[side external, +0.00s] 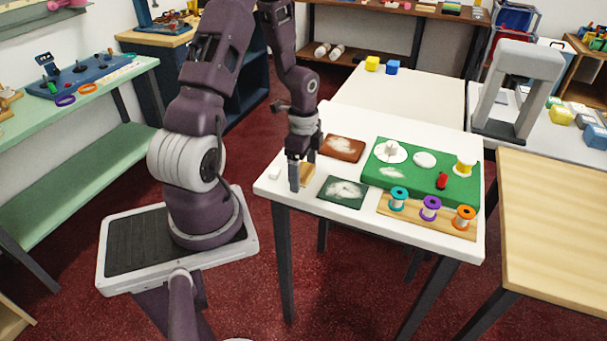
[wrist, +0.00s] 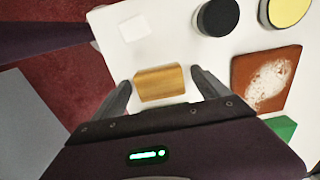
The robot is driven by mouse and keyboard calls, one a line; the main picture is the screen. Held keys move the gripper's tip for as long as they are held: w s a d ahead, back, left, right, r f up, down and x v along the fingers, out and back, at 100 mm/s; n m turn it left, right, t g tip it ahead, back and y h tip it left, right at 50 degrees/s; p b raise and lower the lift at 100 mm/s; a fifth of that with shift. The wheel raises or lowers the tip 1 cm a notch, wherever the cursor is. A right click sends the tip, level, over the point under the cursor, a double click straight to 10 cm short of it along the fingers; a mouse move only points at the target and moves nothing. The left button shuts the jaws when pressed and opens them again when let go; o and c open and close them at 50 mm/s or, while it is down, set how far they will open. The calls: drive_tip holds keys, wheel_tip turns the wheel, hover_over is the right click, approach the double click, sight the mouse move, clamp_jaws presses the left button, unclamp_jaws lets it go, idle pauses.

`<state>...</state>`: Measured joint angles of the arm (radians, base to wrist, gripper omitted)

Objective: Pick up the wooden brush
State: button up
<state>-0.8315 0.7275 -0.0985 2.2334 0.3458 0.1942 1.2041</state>
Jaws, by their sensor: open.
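The wooden brush shows in the wrist view as a tan wooden block (wrist: 161,84) lying on the white table. In the side external view its tan wood (side external: 308,173) shows just behind my gripper (side external: 296,177), which hides part of it. In the wrist view my gripper (wrist: 160,82) is open, with one finger on each side of the brush. A gap shows beside each finger, so it is not gripped. I cannot tell how far the fingertips are above the table.
A small white block (wrist: 134,27), a black round piece (wrist: 217,17) and a yellow round piece (wrist: 287,8) are nearby. A rust-brown swatch (side external: 342,148) and a dark green swatch (side external: 342,191) lie right. A green board (side external: 412,177) and wooden spool rack (side external: 415,217) are farther right.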

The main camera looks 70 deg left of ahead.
sight(304, 170)
drive_tip(key=c, duration=1.5)
drive_tip(key=shift+o, duration=0.2)
wheel_tip(304, 170, up, 10)
drive_tip(key=shift+r, duration=0.1)
